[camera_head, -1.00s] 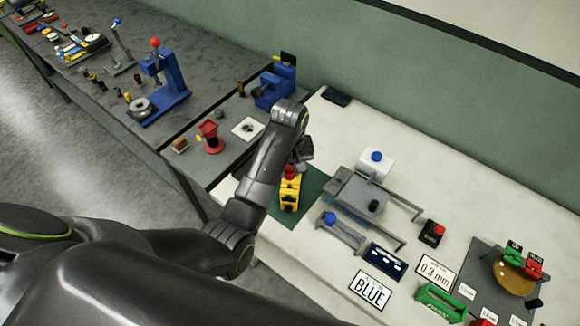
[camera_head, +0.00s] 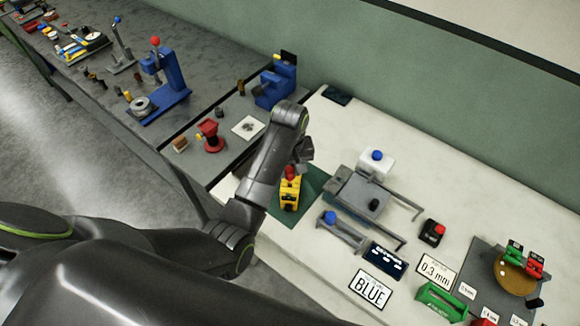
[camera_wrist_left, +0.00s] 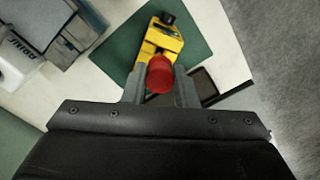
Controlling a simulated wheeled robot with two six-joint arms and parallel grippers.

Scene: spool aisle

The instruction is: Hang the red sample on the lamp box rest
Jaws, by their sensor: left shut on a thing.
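A round red piece (camera_wrist_left: 160,74), which I take for the red sample, sits between the fingertips of my left gripper (camera_wrist_left: 160,88) in the left wrist view. The gripper is shut on it. In the head view the red piece (camera_head: 290,172) shows just above a yellow block-like device (camera_head: 290,193) on a dark green mat (camera_head: 315,180). I cannot tell whether the red piece touches the yellow device. My arm and hand hide part of this spot. A grey box (camera_head: 345,187) with rails stands right of the mat; I cannot tell whether it is the lamp box. My right gripper is out of view.
A white block with a blue knob (camera_head: 376,157) stands behind the grey box. A bracket with a blue knob (camera_head: 330,217) stands in front. A black box with a red knob (camera_head: 433,232) and a BLUE sign (camera_head: 370,288) lie right. A red spool (camera_head: 211,136) stands on the left bench.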

